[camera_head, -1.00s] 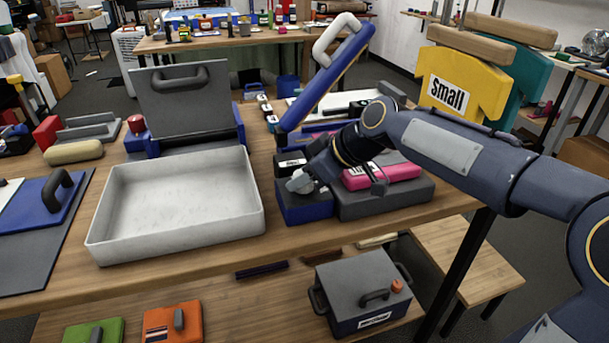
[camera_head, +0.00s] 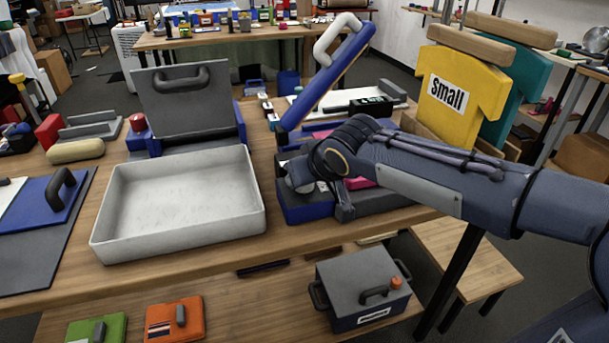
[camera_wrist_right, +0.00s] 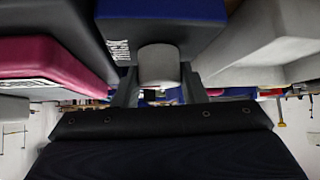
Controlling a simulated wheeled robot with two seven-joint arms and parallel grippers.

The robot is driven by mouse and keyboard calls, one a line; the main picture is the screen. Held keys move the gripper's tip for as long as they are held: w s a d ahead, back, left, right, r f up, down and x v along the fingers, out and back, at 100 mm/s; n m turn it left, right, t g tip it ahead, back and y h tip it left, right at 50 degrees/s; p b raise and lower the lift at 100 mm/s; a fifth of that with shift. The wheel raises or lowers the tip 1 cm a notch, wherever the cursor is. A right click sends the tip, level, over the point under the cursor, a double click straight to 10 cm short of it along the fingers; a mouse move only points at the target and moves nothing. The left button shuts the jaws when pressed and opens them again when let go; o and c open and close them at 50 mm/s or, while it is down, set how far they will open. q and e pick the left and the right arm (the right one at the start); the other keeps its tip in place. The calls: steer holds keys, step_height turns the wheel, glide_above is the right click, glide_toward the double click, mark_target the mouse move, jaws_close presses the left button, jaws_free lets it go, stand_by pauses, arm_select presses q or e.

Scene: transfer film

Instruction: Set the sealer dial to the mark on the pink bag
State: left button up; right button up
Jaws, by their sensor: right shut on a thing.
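The sealer has a raised blue arm with a pale handle (camera_head: 325,80) and a dark blue body (camera_head: 305,212) on the table. Its grey dial (camera_head: 298,178) sticks out of the front of the body. The dial also shows in the right wrist view (camera_wrist_right: 158,62). My right gripper (camera_wrist_right: 158,78) is shut on the dial, one finger on each side. A label with white lettering (camera_wrist_right: 118,45) is beside the dial; I cannot read it surely. The pink bag (camera_head: 358,183) lies beside the body, mostly hidden by my right arm. Its label (camera_wrist_right: 40,88) is cut off and unreadable. My left gripper is out of view.
A white tray (camera_head: 180,240) stands just left of the sealer. Behind it is a grey panel with a handle (camera_head: 188,110). A yellow shirt-shaped board marked "Small" (camera_head: 465,85) stands at the right. A lidded box (camera_head: 362,285) is on the lower shelf.

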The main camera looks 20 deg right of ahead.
stand_by(0.4)
steer(key=o, duration=1)
steer(key=v, duration=0.8)
steer(key=shift+p, duration=0.35)
